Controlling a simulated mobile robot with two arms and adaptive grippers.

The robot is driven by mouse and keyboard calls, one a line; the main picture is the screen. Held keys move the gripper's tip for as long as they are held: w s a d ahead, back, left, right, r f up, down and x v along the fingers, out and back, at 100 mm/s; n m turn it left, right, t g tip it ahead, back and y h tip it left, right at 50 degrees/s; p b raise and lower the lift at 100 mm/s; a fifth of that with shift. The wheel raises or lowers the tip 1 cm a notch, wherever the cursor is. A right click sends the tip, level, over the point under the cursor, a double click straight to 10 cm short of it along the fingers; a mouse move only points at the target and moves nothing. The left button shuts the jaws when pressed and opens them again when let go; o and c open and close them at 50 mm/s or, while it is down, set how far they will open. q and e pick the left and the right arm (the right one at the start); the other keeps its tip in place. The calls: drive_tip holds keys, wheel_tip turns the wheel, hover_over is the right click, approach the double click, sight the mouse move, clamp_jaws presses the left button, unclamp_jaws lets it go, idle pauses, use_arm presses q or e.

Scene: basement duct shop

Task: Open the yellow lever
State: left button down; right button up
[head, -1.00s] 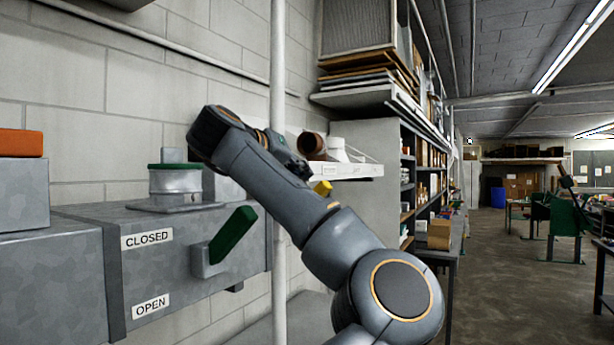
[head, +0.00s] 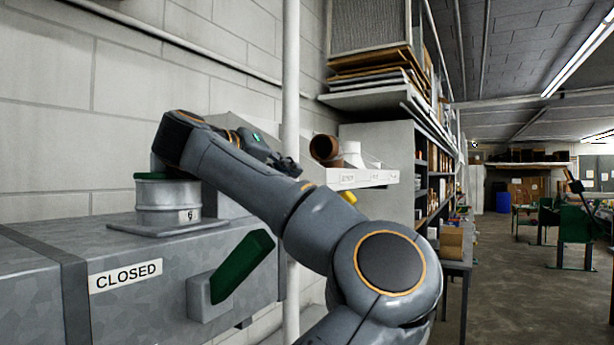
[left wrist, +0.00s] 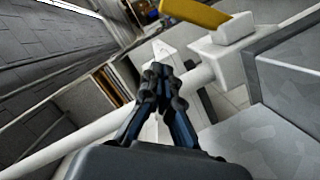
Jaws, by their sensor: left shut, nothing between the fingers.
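In the head view only a small yellow piece (head: 348,197) shows beyond my arm; the rest is hidden. My left gripper (left wrist: 160,78) is shut and empty, its fingertips apart from the lever. In the head view the gripper (head: 288,165) is above and left of the yellow piece, in front of the white pipe. My right gripper is not in view.
A green lever (head: 240,268) sits on a nearer galvanized duct with a CLOSED label (head: 125,275). A green-topped canister (head: 168,200) stands on that duct. A vertical white pipe (head: 291,70) runs past my arm. Shelves (head: 405,150) line the wall; open floor (head: 510,285) lies right.

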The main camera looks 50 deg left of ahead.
use_arm(q)
drive_tip(key=w+d+f+p, duration=0.1)
drive_tip(key=w+f+p, duration=0.3)
drive_tip(key=w+p, duration=0.3)
drive_tip(key=w, duration=0.2)
drive_tip(key=shift+w+d+f, duration=0.15)
drive_tip(key=shift+w+d, duration=0.15)
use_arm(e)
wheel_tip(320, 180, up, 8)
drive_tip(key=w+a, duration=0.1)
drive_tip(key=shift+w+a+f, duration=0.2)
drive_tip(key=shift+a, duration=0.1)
use_arm(q)
drive_tip(key=shift+a+f, duration=0.1)
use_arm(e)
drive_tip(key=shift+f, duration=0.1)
